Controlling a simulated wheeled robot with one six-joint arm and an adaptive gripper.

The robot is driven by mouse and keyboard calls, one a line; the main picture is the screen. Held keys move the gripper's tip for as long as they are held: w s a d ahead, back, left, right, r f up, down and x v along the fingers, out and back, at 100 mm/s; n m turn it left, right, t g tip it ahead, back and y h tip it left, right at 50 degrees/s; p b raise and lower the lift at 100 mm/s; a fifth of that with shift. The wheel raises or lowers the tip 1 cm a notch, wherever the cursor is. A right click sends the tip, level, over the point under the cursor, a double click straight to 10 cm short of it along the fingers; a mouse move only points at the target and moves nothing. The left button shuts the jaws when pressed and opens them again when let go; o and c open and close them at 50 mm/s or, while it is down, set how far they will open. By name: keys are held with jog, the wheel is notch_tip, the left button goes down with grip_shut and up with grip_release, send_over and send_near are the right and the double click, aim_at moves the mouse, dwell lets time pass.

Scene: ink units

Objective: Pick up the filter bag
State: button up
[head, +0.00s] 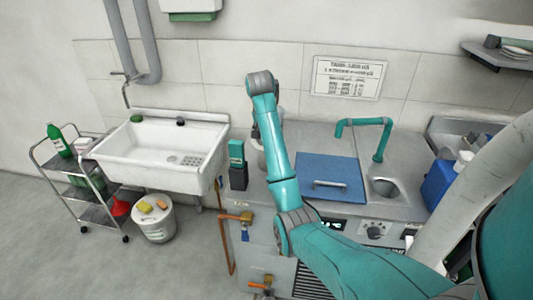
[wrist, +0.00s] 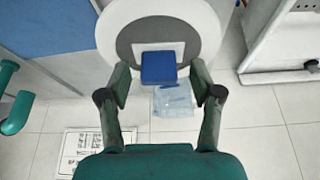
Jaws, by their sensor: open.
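In the wrist view a pale blue, see-through flat item (wrist: 173,101) with darker blue marks, which looks like the filter bag, shows between my fingers. A solid blue block (wrist: 158,66) lies just above it in the picture, over a round white piece (wrist: 108,33) with a grey disc. I cannot tell whether bag and block touch. My gripper (wrist: 159,70) is open, one finger on either side of the block, with no visible contact. In the head view my arm hides most of the gripper and the bag.
A white sink (head: 160,145) stands left of the worktop. A teal-and-black bottle (head: 237,165) stands near the worktop's left edge. A blue lid (head: 318,178), a teal tap (head: 382,140) and a blue container (head: 437,185) are to the right. A sign (head: 348,78) is on the wall.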

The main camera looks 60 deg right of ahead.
jog(key=shift+f, duration=0.1)
grip_shut()
jog(key=shift+d, duration=0.1)
